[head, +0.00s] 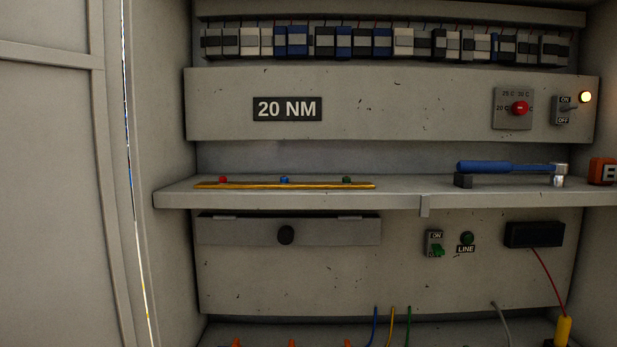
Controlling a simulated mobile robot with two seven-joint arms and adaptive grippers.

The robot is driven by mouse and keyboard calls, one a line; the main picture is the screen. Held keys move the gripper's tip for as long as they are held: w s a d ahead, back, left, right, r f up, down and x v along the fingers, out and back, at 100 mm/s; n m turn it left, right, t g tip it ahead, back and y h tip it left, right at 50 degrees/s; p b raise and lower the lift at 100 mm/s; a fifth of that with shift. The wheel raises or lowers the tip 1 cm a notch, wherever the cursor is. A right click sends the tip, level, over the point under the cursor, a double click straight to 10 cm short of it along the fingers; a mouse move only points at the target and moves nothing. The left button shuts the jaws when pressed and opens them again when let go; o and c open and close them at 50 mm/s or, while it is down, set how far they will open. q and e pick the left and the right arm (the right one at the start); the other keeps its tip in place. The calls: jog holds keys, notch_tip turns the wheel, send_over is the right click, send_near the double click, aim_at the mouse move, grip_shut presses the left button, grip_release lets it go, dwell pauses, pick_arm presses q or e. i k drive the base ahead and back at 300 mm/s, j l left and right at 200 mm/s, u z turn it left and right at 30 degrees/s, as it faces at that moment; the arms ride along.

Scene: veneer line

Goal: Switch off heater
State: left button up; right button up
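A small toggle switch (563,110) marked ON above and OFF below sits at the right end of the upper grey panel. Its grey lever sticks out; I cannot tell surely which way it points. A round lamp (585,97) beside it glows warm white. To its left is a temperature dial plate (501,118) with a red knob (519,108) and marks such as 20 C, 25 C and 30 C. No label reading "heater" shows. Neither of my grippers is in view.
A shelf (400,197) below carries a blue-handled wrench (510,167) and a yellow strip (285,185). The lower panel has a green-levered switch (437,249) and a dark LINE lamp (467,238). The space before the upper switch looks clear.

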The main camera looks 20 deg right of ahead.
aim_at(568, 106)
jog(key=z, duration=1.75)
